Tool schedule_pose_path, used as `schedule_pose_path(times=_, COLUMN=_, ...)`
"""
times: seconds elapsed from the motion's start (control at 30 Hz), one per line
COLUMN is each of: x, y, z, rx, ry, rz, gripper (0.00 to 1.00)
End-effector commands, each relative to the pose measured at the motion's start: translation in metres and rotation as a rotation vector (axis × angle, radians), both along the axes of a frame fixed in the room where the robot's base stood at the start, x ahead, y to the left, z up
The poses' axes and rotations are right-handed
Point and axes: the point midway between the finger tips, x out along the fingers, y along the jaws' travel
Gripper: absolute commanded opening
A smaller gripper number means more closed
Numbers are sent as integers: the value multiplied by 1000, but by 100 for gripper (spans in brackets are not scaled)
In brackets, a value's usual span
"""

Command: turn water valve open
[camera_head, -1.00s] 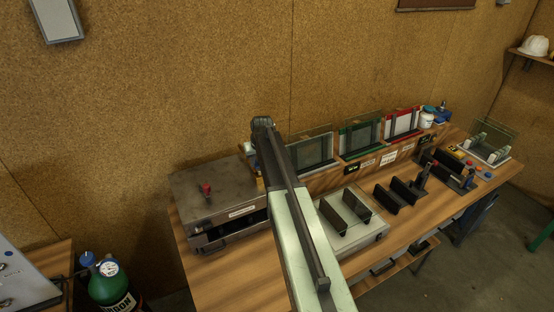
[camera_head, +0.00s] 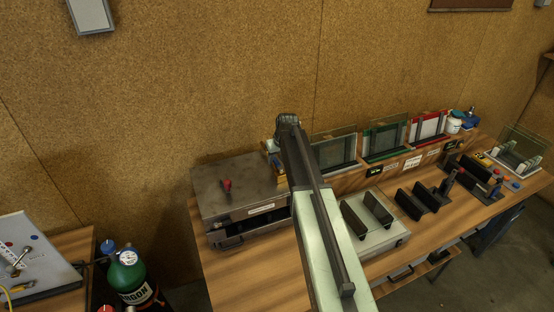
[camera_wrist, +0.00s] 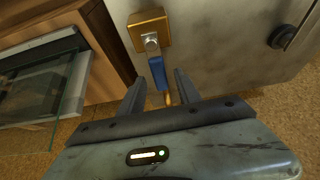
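In the wrist view, a water valve (camera_wrist: 149,30) with a square brass body and a pale stem is at the top, beside a grey metal face. Its blue lever handle (camera_wrist: 157,72) points down the picture towards my gripper (camera_wrist: 160,80). My gripper is open, one finger on each side of the lever's end, with gaps on both sides. I cannot tell how deep the lever sits between the fingers. In the head view, my gripper end (camera_head: 288,122) is over the back of the bench, and my arm largely hides the valve area.
A grey metal box (camera_head: 240,205) with a red-handled part on top stands left of my arm. Framed glass panels (camera_head: 383,140) line the bench's back, right of my arm. A green argon cylinder (camera_head: 127,270) stands at the left.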

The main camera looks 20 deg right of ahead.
Motion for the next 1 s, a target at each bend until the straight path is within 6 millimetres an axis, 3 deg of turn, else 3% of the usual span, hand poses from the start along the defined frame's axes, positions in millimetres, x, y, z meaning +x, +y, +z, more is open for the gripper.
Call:
schedule_pose_path(times=0.27, x=-3, y=2, z=7, rx=1, ry=2, rz=2, gripper=40)
schedule_pose_path(times=0.7, x=-28, y=0, z=73, rx=0, ry=1, rz=2, gripper=40)
schedule_pose_path(times=1.0, x=-29, y=0, z=71, rx=0, ry=1, rz=2, gripper=40)
